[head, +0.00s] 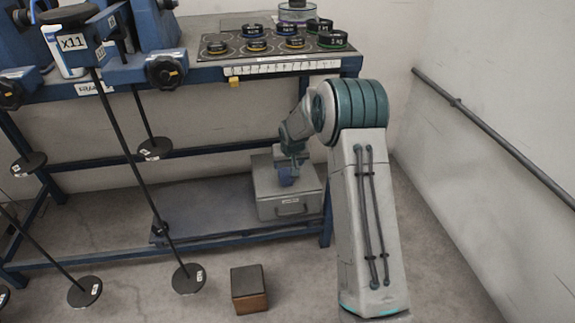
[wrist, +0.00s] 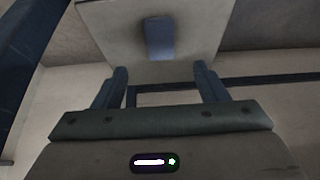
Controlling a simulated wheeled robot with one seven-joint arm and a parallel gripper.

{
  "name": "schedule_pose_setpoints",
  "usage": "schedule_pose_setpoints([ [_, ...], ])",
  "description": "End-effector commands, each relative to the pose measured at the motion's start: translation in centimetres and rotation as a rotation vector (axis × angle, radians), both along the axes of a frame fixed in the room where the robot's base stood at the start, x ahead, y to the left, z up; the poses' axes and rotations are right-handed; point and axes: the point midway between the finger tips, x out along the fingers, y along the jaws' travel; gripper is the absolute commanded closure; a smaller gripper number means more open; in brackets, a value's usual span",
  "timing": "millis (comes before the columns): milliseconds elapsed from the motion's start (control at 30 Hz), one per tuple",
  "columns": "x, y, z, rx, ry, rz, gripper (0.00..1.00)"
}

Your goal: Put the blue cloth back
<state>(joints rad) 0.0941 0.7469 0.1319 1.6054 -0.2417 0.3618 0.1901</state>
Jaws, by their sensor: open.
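My gripper (wrist: 162,76) is open in the wrist view, with nothing between its two blue-grey fingers. A small blue rectangular piece (wrist: 159,38), which looks like the blue cloth, lies on a pale grey surface beyond the fingertips. It appears apart from them. In the head view my gripper (head: 289,172) hangs over the grey box (head: 290,206) on the bench's lower shelf. The pale surface in the wrist view appears to be this box's top. In the head view I cannot separate the cloth from my blue fingers.
The blue-framed bench (head: 200,72) carries a dark panel (head: 240,50) with several round weights. A brown block (head: 249,290) sits on the floor. A wall rail (head: 490,135) runs at the right.

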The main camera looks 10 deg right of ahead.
Motion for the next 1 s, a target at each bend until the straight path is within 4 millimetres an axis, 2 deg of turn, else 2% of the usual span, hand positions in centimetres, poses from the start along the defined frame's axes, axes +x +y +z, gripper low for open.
schedule_pose_setpoints([
  [200,-1.5,0.0,2.3,-0.007,0.007,0.002,0.34],
  [267,-2.6,0.1,3.5,-0.013,0.018,0.005,0.34],
  [367,-5.6,0.1,6.3,-0.027,0.045,0.005,0.34],
  [500,-11.2,0.0,10.1,-0.044,0.096,0.004,0.34],
  [700,-19.9,-0.1,14.0,-0.053,0.168,0.001,0.34],
  [833,-25.9,0.0,15.7,-0.048,0.215,0.0,0.34],
  [1000,-33.5,0.2,16.6,-0.029,0.272,0.002,0.34],
])
